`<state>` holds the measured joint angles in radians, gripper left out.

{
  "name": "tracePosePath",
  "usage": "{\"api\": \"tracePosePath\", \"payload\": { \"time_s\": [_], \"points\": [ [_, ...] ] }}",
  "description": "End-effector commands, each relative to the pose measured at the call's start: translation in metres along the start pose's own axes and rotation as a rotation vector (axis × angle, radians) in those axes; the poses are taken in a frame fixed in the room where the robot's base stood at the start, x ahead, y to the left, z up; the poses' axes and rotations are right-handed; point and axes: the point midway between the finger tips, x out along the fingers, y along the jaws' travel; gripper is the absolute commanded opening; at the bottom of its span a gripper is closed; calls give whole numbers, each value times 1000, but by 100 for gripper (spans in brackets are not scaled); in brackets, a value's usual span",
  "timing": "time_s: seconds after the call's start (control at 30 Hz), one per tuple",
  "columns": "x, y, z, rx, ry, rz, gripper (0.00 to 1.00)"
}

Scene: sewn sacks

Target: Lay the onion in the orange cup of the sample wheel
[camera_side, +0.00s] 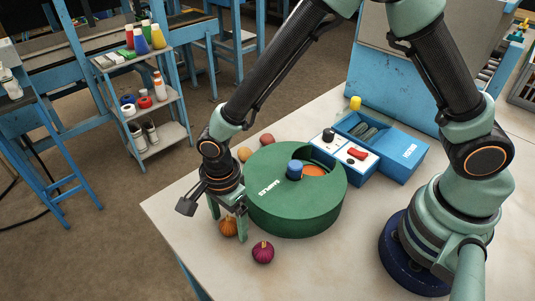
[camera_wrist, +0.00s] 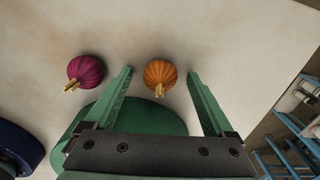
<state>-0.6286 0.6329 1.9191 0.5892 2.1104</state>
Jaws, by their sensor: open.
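The onion, an orange-brown ribbed sewn sack with a short stem, stands on the table beside the sample wheel (camera_side: 290,215); it shows in the side view (camera_side: 227,228) and the wrist view (camera_wrist: 160,73). My gripper (camera_side: 229,226) points down over it, with the fingers (camera_wrist: 160,76) open on either side and a gap showing at each side in the wrist view.
A purple sack (camera_side: 263,252) sits near the onion, also in the wrist view (camera_wrist: 86,70). Two more round sacks, one orange (camera_side: 245,153) and one reddish (camera_side: 266,140), lie behind the wheel. A blue box with controls (camera_side: 352,154) stands right of it. The table's front left is clear.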

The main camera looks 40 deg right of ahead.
Motion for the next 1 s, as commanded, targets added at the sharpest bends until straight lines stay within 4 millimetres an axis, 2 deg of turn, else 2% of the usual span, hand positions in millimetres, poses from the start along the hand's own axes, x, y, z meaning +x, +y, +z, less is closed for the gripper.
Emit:
{"api": "tracePosePath", "payload": {
  "time_s": [0.17, 0.3, 0.4, 0.77, 0.87, 1.0],
  "points": [
    [0, 0, 0, 0, 0, -1, 88],
    [0, 0, 0, 0, 0, 0, 34],
    [0, 0, 0, 0, 0, 0, 0],
    [-5, 0, 0, 0, -1, -1, 0],
    [-12, -1, 0, 0, -1, -2, 0],
    [-33, -1, 1, 0, -3, -5, 0]
  ]
}}
